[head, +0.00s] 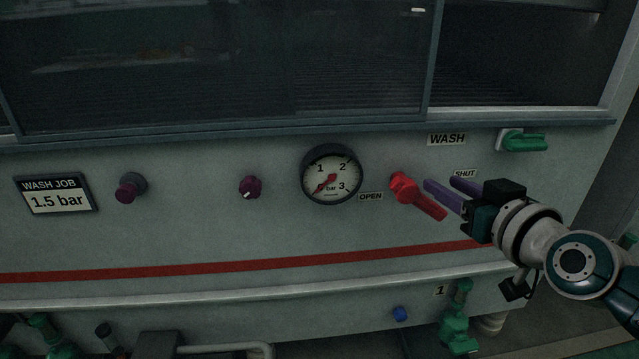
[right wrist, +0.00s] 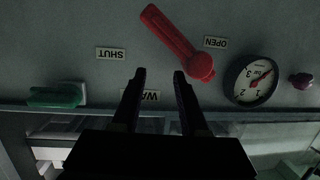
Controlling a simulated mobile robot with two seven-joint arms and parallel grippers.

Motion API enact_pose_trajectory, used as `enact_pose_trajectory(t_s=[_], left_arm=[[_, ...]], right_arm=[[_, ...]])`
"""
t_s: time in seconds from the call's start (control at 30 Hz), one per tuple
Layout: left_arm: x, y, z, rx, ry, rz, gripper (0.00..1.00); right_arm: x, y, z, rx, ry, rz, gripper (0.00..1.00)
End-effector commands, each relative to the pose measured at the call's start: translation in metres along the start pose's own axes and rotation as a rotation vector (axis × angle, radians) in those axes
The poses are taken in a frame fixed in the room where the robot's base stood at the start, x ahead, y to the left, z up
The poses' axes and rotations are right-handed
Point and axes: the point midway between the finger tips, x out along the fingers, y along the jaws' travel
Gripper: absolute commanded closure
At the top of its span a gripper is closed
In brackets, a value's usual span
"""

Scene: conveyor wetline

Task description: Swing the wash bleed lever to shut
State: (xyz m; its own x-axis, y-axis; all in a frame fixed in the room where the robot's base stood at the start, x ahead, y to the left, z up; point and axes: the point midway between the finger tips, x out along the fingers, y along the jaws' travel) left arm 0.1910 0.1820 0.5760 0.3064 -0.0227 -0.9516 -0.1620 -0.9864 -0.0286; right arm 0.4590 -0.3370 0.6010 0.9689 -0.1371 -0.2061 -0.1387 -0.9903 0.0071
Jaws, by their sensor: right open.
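The red wash bleed lever (head: 428,207) is on the grey panel, right of the gauge. In the head view its handle slants down to the right from its hub, between the OPEN label (head: 370,196) and the SHUT label (head: 465,174). In the right wrist view, which is upside down, the lever (right wrist: 172,36) shows with its hub near a fingertip. My right gripper (head: 438,185) is open and empty, its two purple fingers pointing at the panel beside the lever; it also shows in the right wrist view (right wrist: 159,73). I cannot tell whether it touches the lever. My left gripper is out of view.
A pressure gauge (head: 332,175) has its red needle pointing low left. A green handle (head: 523,141) is by the WASH label (head: 446,139). Purple knobs (head: 250,187) and a WASH JOB 1.5 bar sign (head: 58,194) are left. A ledge (head: 300,132) runs above.

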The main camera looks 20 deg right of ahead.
Motion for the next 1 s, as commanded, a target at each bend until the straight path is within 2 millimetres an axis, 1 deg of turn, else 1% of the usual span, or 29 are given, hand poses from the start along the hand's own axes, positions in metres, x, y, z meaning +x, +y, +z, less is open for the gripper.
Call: enact_pose_trajectory(t_s=[0.03,0.1,0.33,0.4,0.47,0.8,1.0], left_arm=[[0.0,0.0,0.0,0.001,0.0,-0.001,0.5],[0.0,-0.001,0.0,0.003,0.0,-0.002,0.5],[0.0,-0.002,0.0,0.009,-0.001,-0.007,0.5],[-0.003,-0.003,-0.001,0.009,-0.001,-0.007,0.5],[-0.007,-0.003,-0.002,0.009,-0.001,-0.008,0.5],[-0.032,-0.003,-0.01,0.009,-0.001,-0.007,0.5],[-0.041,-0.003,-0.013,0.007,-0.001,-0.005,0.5]], right_arm=[[0.0,0.0,0.0,0.0,0.0,0.0,0.5],[0.0,0.0,0.0,0.0,0.0,0.0,0.42],[0.0,0.0,0.0,0.0,0.0,0.0,0.41],[-0.003,0.0,-0.001,0.0,-0.001,0.0,0.41],[-0.008,0.0,-0.001,-0.001,-0.004,0.0,0.41],[-0.046,0.0,-0.003,-0.002,-0.003,-0.001,0.41],[-0.066,0.0,-0.002,0.0,-0.002,0.0,0.41]])
